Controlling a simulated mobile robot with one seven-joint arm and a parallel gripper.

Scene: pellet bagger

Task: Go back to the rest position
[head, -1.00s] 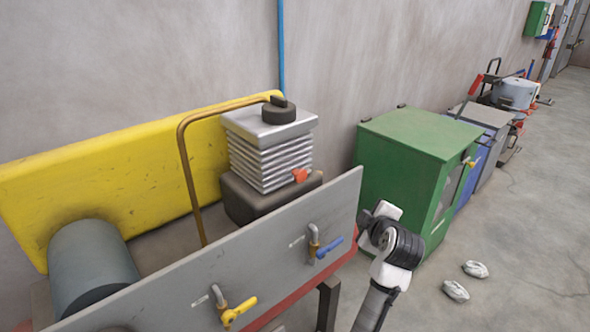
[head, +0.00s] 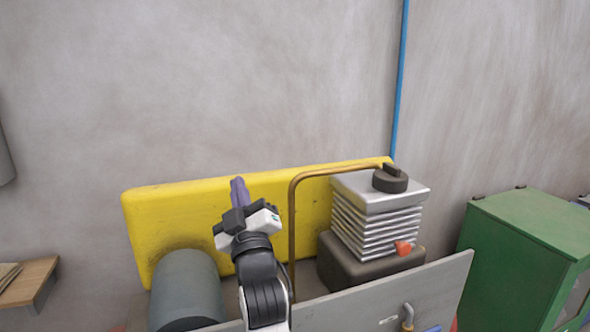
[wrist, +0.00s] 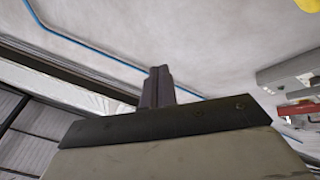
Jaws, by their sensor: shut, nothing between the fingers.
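My gripper (head: 238,188) is raised in front of the yellow panel in the head view, left of the bent copper pipe. Its fingers point up and are shut with nothing between them. In the wrist view the closed fingers (wrist: 158,84) stick up past a dark edge, with wall and ceiling behind them. My gripper appears clear of the machine, though the exact gap to the pipe cannot be told.
The machine has a yellow panel (head: 150,215), a grey cylinder (head: 186,290), a copper pipe (head: 292,225), a finned silver block (head: 375,222) and a grey front plate (head: 440,295). A green cabinet (head: 520,255) stands right. A wooden shelf (head: 35,280) is at left.

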